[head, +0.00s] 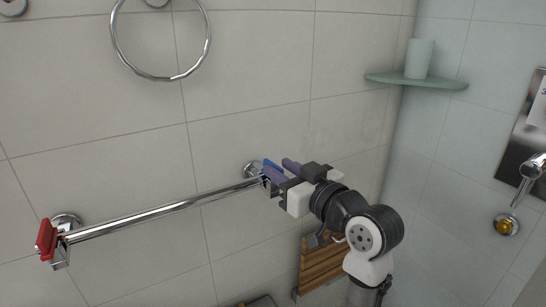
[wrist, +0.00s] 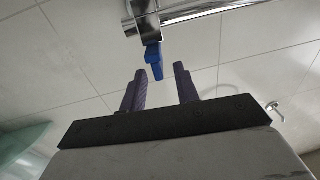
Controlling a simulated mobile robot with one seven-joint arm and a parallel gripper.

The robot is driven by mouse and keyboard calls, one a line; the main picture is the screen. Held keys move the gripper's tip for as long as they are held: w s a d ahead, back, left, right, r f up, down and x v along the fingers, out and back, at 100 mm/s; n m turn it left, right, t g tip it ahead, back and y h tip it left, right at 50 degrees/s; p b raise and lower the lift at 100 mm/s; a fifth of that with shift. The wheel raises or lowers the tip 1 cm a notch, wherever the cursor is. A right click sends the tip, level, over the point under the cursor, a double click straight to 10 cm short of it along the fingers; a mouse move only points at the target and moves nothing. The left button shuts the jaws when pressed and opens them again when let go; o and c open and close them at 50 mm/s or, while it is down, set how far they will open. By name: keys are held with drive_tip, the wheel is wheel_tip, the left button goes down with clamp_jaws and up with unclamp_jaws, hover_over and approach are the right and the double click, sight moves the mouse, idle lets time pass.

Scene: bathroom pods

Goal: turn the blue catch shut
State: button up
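The blue catch (head: 272,167) is at the right end of a chrome rail (head: 160,211), by its round wall mount. In the wrist view the blue catch (wrist: 154,58) hangs from the chrome fitting, just beyond my fingertips. My gripper (head: 280,170) is at that end of the rail with its purple-grey fingers apart. In the wrist view my gripper (wrist: 160,70) shows clear space between the fingers, with the catch ahead of the gap, nearer the left finger. I cannot tell whether a finger touches it. In the head view the fingers partly cover the catch.
A red catch (head: 46,240) is at the rail's left end. A chrome towel ring (head: 160,77) hangs above. A corner shelf (head: 416,81) with a cup (head: 419,58) is at upper right. A wooden slatted piece (head: 325,262) is below my arm. A chrome tap (head: 529,178) is at right.

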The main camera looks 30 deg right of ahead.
sight(273, 164)
drive_tip(key=shift+w+p, duration=0.3)
drive_tip(key=shift+w, duration=1.4)
drive_tip(key=shift+a, duration=0.1)
clamp_jaws()
